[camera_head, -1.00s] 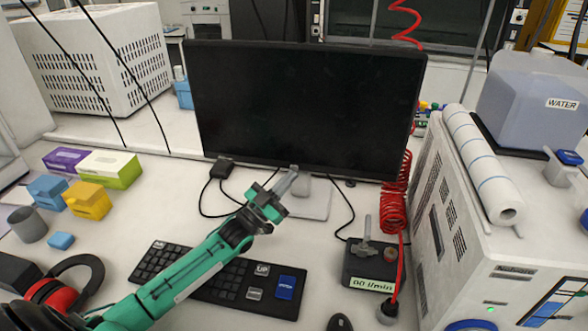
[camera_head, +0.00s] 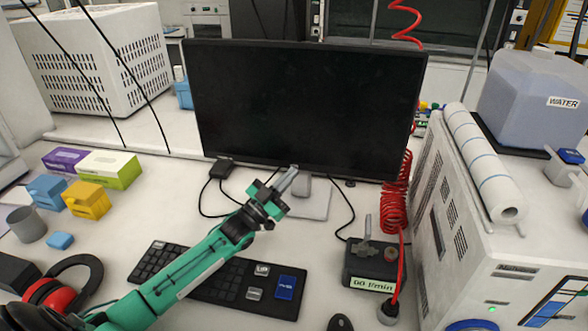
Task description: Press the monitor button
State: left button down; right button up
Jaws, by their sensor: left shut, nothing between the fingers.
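The monitor (camera_head: 305,105) stands upright at the back of the table with a black screen. A small dark spot, possibly its button (camera_head: 350,183), shows under the lower right edge of the monitor. My left gripper (camera_head: 292,172) is shut and empty. In the picture its fingertips overlap the lower edge of the monitor near the middle, left of that spot. I cannot tell whether they touch the monitor. The gripper partly hides the monitor stand. My right gripper is not in view.
A black keyboard (camera_head: 225,282) lies under my left arm. A flow meter box (camera_head: 372,268) and a red coiled hose (camera_head: 396,205) stand to the right, beside a white machine (camera_head: 470,235). Red headphones (camera_head: 68,290) and coloured boxes (camera_head: 86,198) lie at left.

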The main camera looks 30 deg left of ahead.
pick_arm(q)
jog(key=shift+w, duration=0.15)
dwell(0.5)
jog(key=shift+s+d+p, duration=0.15)
jog(key=shift+s+p, duration=0.2)
jog(key=shift+s, duration=0.4)
jog(key=shift+s+d+p, duration=0.2)
jog(key=shift+s+p, duration=0.2)
jog(key=shift+s, duration=0.4)
jog(key=shift+s+d+p, duration=0.25)
jog(key=shift+s+p, duration=0.2)
jog(key=shift+s, duration=0.4)
jog(key=shift+s+d+p, duration=0.2)
jog(key=shift+s+p, duration=0.2)
jog(key=shift+s, duration=0.4)
